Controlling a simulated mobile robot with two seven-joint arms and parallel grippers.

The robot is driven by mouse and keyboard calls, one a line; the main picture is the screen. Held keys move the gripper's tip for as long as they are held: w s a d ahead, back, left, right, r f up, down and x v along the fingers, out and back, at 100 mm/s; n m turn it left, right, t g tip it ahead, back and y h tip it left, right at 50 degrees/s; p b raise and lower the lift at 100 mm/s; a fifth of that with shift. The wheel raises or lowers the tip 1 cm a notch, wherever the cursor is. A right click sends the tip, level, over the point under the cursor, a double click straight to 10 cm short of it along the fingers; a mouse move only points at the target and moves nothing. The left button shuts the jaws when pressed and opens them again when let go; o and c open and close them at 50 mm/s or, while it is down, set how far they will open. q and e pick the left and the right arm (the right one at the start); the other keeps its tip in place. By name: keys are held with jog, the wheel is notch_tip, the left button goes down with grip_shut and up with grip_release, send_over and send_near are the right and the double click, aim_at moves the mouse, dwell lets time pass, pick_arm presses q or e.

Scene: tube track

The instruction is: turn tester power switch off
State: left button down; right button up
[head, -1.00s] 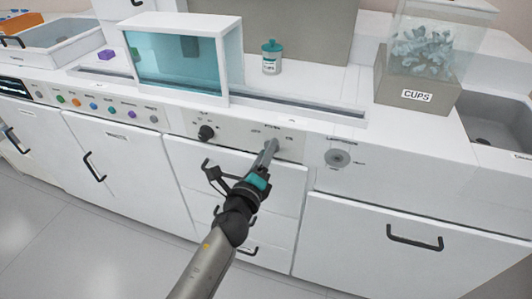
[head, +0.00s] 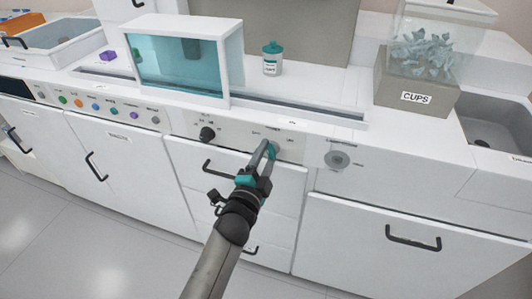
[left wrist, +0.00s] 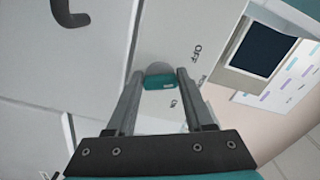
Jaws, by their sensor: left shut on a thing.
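The power switch (left wrist: 158,83) is a teal grip on a grey round base, set in the counter's front panel. In the left wrist view it lies between my left gripper's fingers (left wrist: 160,78), with OFF and ON printed on the panel beside it. In the head view my left gripper (head: 267,151) reaches up to the panel and is shut on the switch (head: 272,148), which its fingers partly cover. I cannot tell exactly which label the switch points to. My right gripper is not in view.
A black knob (head: 207,134) is left of the switch, and a round grey dial (head: 337,159) is right of it. Drawer handles (head: 221,169) stick out below. A teal-windowed box (head: 230,60) and a teal-lidded jar (head: 271,60) stand on the counter above.

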pick_arm(q)
jog(key=shift+f+n+p, duration=0.1)
jog(key=shift+n+p, duration=0.65)
jog(key=shift+n, duration=1.55)
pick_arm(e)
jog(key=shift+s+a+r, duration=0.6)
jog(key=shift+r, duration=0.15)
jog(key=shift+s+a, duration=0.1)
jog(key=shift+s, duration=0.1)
pick_arm(q)
jog(key=shift+c, duration=1.4)
grip_release()
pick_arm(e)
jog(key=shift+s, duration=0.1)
